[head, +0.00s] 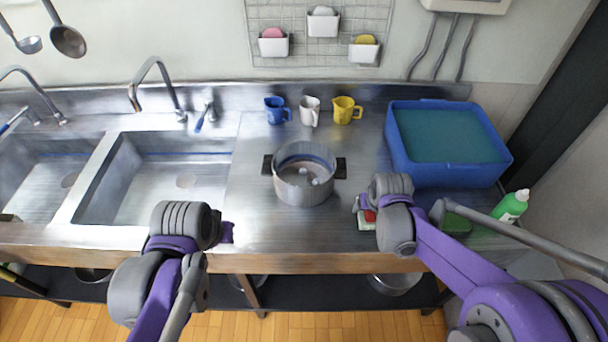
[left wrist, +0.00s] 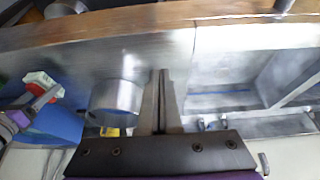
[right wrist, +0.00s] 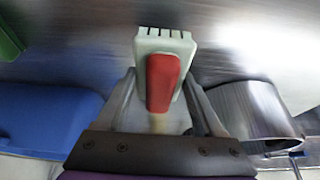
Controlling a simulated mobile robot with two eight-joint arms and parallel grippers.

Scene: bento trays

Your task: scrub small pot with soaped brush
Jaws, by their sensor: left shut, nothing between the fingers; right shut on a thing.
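The small metal pot (head: 303,189), with two dark side handles, stands on the steel counter; spots show on its inside bottom. It also shows in the left wrist view (left wrist: 116,102) and the right wrist view (right wrist: 250,108). My right gripper (head: 370,208) is right of the pot, low near the counter's front. It is shut on the brush (right wrist: 163,45), a pale, slotted block with a red part; in the head view my wrist partly hides the brush (head: 366,222). I cannot tell whether soap is on it. My left gripper (left wrist: 160,75) is shut and empty, left of the pot.
A blue tub of water (head: 398,165) stands at the back right. A green bottle (head: 511,206) and a green sponge (head: 456,222) are at the right. Blue, white and yellow cups (head: 345,109) stand behind the pot. Sinks (head: 150,190) lie left. Counter around the pot is mostly clear.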

